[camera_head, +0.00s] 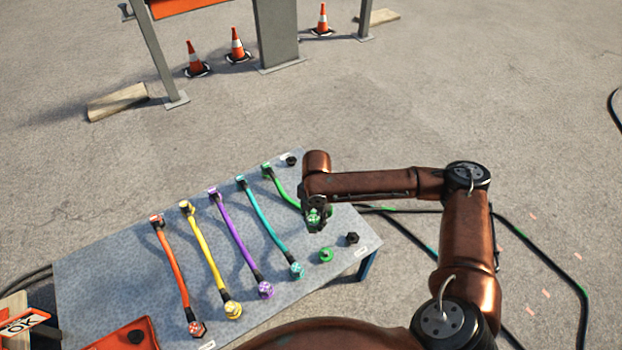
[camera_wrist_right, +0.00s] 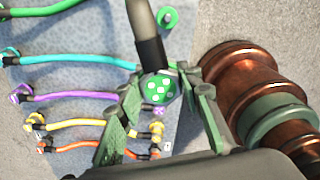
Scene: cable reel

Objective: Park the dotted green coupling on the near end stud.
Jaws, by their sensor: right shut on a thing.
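The dotted green coupling (camera_head: 314,216) is the end of the green cable (camera_head: 284,191), whose other end is at a green fitting (camera_head: 267,169) on the table's far side. My right gripper (camera_head: 316,222) is shut on it above the table. In the right wrist view the coupling's green face with white dots (camera_wrist_right: 158,88) shows between the fingers, below a black sleeve. A black stud (camera_head: 352,238) on the table's near side is right of and below the gripper, apart from the coupling. Another black stud (camera_head: 291,160) is at the far corner. My left gripper is not in view.
A bare green socket (camera_head: 326,255) sits near the black near stud. Teal (camera_head: 262,227), purple (camera_head: 236,240), yellow (camera_head: 209,262) and orange (camera_head: 175,269) cables cross the grey table (camera_head: 105,268). An orange panel (camera_head: 125,336) lies at the lower left.

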